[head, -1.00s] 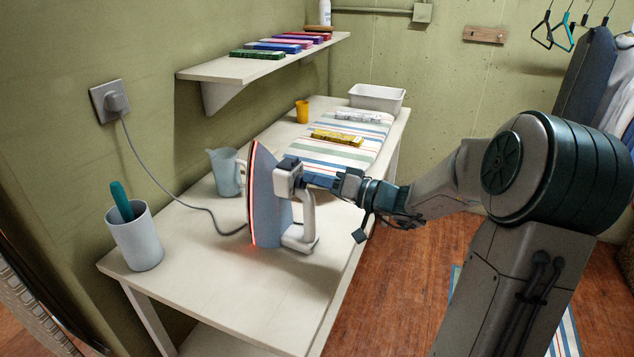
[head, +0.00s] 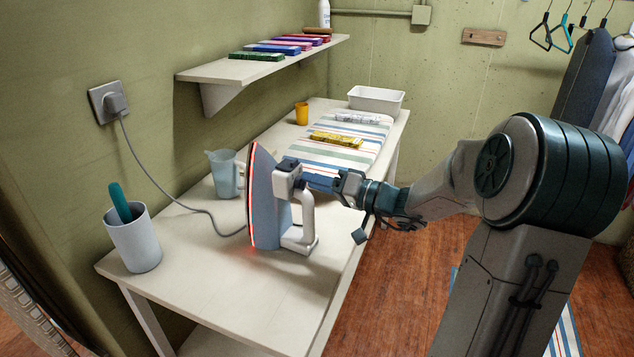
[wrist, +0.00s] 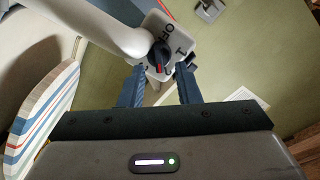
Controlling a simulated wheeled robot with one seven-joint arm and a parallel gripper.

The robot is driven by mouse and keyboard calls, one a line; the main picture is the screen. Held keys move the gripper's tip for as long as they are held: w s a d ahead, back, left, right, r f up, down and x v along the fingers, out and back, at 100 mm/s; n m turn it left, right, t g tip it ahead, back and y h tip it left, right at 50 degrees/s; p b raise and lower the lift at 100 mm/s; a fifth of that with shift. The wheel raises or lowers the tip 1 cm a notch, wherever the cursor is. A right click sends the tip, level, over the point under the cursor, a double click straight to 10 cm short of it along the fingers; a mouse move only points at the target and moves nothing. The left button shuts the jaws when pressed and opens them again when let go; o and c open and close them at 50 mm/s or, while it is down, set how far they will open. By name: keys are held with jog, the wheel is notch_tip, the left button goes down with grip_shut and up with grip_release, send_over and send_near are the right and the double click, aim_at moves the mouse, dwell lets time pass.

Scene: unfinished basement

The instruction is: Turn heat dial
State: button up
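The iron (head: 262,195) stands on end on the white table, with a glowing red edge along its soleplate. Its heat dial (wrist: 158,55) is a black knob with a red pointer, on a pale plate with "OFF" lettering, in the wrist view. My gripper (wrist: 160,69) is at the dial, with one dark blue finger on each side of it. The fingers are apart and a gap shows beside the knob, so it does not look clamped. In the head view my gripper (head: 294,174) reaches the iron from the right and hides the dial.
The iron's cord runs to a wall outlet (head: 109,102). A grey cup (head: 133,240) with a teal-handled item and a translucent jug (head: 224,174) stand near the iron. A striped mat (head: 316,158) lies behind. The table's front (head: 205,310) is clear.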

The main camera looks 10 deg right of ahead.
jog(key=v, duration=1.3)
jog(key=shift+s+d+b, duration=0.2)
jog(key=shift+d+b, duration=0.1)
jog(key=shift+b, duration=0.1)
